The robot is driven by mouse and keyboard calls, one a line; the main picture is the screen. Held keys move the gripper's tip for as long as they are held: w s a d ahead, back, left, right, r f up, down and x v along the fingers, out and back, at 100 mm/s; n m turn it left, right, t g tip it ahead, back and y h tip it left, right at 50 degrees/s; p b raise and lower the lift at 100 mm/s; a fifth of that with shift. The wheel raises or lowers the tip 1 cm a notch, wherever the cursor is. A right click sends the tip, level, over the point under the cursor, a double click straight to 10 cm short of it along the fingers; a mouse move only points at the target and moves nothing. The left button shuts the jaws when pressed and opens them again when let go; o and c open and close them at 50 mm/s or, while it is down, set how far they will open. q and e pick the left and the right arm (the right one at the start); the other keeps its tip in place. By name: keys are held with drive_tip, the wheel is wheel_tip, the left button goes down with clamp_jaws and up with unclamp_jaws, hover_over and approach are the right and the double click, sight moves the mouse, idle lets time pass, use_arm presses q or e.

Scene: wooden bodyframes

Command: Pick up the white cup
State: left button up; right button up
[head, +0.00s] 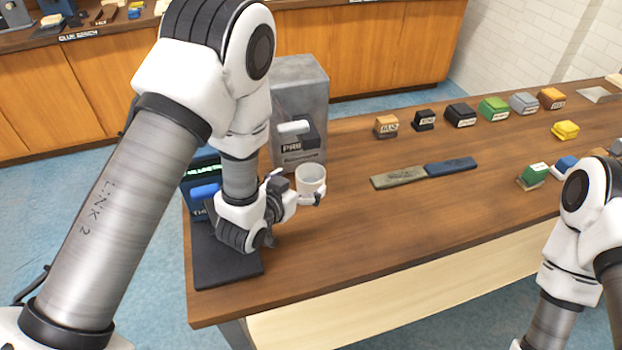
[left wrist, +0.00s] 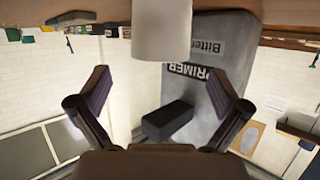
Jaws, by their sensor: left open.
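The white cup (head: 311,180) stands upright on the wooden table in front of a grey machine. My left gripper (head: 296,192) is at the cup's left and near side in the head view, with its fingers close to the cup. In the left wrist view the cup (left wrist: 162,30) shows at the top middle, beyond the two spread fingertips of my left gripper (left wrist: 162,92). That gripper is open and nothing is between its fingers. I cannot tell whether a finger touches the cup. My right arm shows at the right edge of the head view, but its gripper is out of frame.
The grey primer machine (head: 300,90) stands just behind the cup. A dark mat (head: 225,265) lies at the table's left corner. The table's front middle is clear.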

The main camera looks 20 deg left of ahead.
sight(316, 169)
use_arm(q)
drive_tip(key=x, duration=0.4)
drive_tip(key=shift+s+r, duration=0.15)
drive_tip(key=shift+s, duration=0.1)
drive_tip(key=shift+c, duration=0.7)
drive_tip(key=c, duration=1.2)
drive_tip(key=shift+c, duration=0.2)
